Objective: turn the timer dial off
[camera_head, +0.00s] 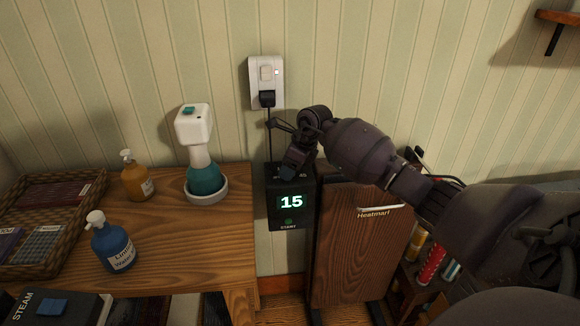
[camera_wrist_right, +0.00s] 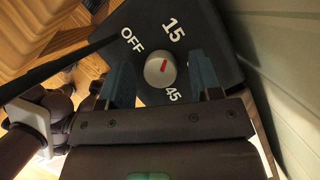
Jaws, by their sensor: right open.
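The timer is a black box (camera_head: 277,214) on the wall beside the wooden counter, with a lit green-white 15 and a START button below. In the right wrist view, its top face (camera_wrist_right: 200,40) carries the labels OFF, 15 and 45. The grey round dial (camera_wrist_right: 159,72) has a red mark pointing to the upper right, away from OFF. My right gripper (camera_head: 290,171) is over the box top; in its wrist view, the open fingers (camera_wrist_right: 162,80) stand on either side of the dial, with gaps visible. Contact cannot be seen. My left gripper is out of view.
A wall outlet (camera_head: 279,82) with a plug and cord is above the timer. The counter (camera_head: 170,235) holds a white-and-teal steamer (camera_head: 205,176), an amber bottle (camera_head: 136,181), a blue bottle (camera_head: 115,249) and a wicker tray (camera_head: 74,232).

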